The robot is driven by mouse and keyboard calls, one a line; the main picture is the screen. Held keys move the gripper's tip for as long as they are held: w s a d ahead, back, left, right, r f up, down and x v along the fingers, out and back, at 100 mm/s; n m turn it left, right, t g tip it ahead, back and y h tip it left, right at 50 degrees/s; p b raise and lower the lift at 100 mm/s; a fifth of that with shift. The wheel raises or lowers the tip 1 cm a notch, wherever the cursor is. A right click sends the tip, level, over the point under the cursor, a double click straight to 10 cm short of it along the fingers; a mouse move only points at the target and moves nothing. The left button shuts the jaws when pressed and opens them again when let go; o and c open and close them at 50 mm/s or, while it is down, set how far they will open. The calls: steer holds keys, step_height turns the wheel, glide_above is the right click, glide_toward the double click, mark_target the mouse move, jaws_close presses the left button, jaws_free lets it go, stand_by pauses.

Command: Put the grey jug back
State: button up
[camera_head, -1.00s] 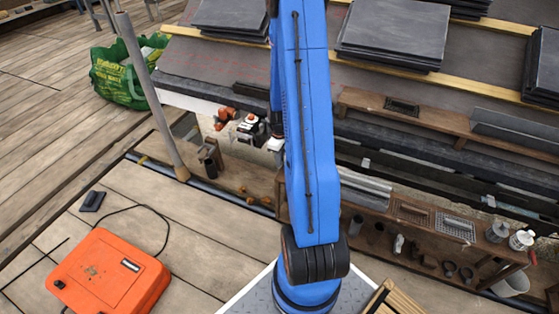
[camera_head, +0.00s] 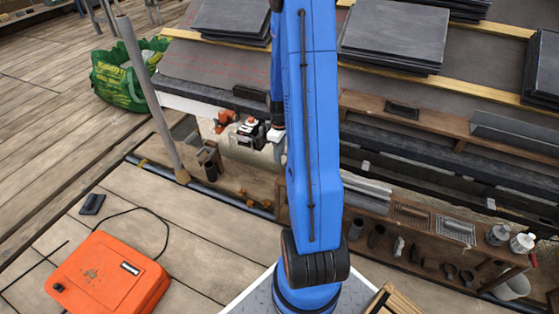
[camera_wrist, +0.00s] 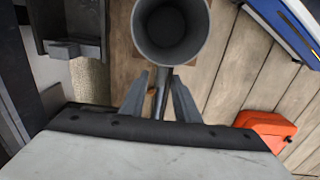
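In the wrist view, a grey jug (camera_wrist: 172,60) is at the top middle, its round open mouth facing the camera. A narrow grey part, apparently its handle, runs down from the mouth. My gripper (camera_wrist: 160,78) has one finger on each side of this part. Gaps show between the part and the fingers, so the gripper looks open around it. What the jug stands on is mostly hidden; brown wood shows beside it. In the head view my blue arm covers the gripper's fingers and the jug cannot be made out.
An orange case (camera_head: 108,275) with a black cable lies on the planks. A grey pole (camera_head: 150,95) stands left of my arm. A red and black power tool (camera_head: 250,132) is beside my arm. A low wooden shelf (camera_head: 440,250) holds cups and cans. Slate stacks (camera_head: 395,32) lie behind.

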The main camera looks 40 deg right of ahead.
step_height(320, 180, up, 6)
steer(key=shift+r, duration=0.1)
steer(key=s+a+r+m+t, duration=0.1)
steer(key=s+a+r, duration=0.1)
steer(key=a+r, duration=0.7)
steer(key=s+a+r+m+t, duration=0.1)
steer(key=s+a+r, duration=0.2)
steer(key=a+r, duration=0.55)
steer(key=s+a+r+m+t, duration=0.1)
steer(key=s+a+r, duration=0.3)
steer(key=s+a, duration=0.2)
steer(key=s+a+r+m+t, duration=0.1)
steer(key=s+a+r, duration=0.3)
steer(key=s, duration=0.5)
steer(key=shift+s+a+r+t, duration=0.3)
steer(key=shift+a+r+t, duration=0.1)
steer(key=shift+a, duration=0.6)
